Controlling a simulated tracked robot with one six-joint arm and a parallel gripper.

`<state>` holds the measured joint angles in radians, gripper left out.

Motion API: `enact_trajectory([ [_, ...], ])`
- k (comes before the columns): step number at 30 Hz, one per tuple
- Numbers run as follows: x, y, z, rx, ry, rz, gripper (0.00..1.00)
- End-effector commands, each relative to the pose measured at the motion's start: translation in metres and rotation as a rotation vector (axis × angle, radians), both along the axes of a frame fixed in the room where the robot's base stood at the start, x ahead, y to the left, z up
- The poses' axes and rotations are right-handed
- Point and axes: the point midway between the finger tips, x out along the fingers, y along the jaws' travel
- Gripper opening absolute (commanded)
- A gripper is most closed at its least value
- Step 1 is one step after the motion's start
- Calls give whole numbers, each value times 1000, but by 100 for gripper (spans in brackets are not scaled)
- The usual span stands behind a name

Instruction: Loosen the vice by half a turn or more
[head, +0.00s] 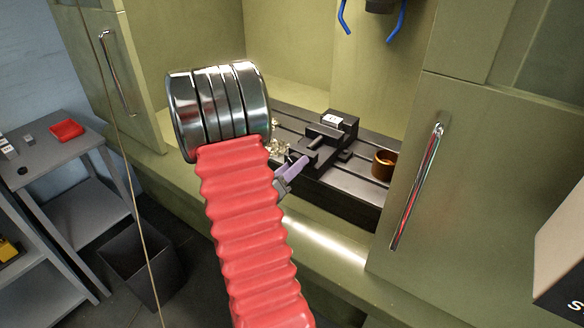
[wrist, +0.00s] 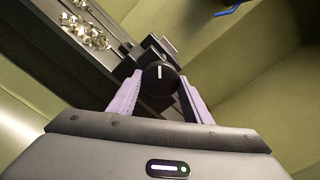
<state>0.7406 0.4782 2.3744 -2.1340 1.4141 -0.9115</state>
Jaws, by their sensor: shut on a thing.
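The vice (head: 340,128) is dark, with a small white label on top, and sits on the slotted machine table inside the open enclosure. In the wrist view, its round black knob (wrist: 160,84) faces me with a white line pointing nearly straight up. My gripper (head: 297,165) has lavender fingers and is at the near end of the vice. In the wrist view, my gripper (wrist: 162,92) has one finger on each side of the knob and is shut on it. In the head view my red-sleeved arm hides part of the table, and the knob is hard to make out.
Metal chips (wrist: 86,30) lie on the machine table (head: 345,184) left of the vice. A brown ring-like cup (head: 383,165) stands to its right. The enclosure doors with long handles (head: 418,190) flank the opening. Blue hoses (head: 402,20) hang above.

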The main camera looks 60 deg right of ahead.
Motion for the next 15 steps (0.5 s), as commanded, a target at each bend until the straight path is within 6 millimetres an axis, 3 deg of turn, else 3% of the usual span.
enact_trajectory([
  [15, 2, 1, -3, 84, 486, 9, 22],
])
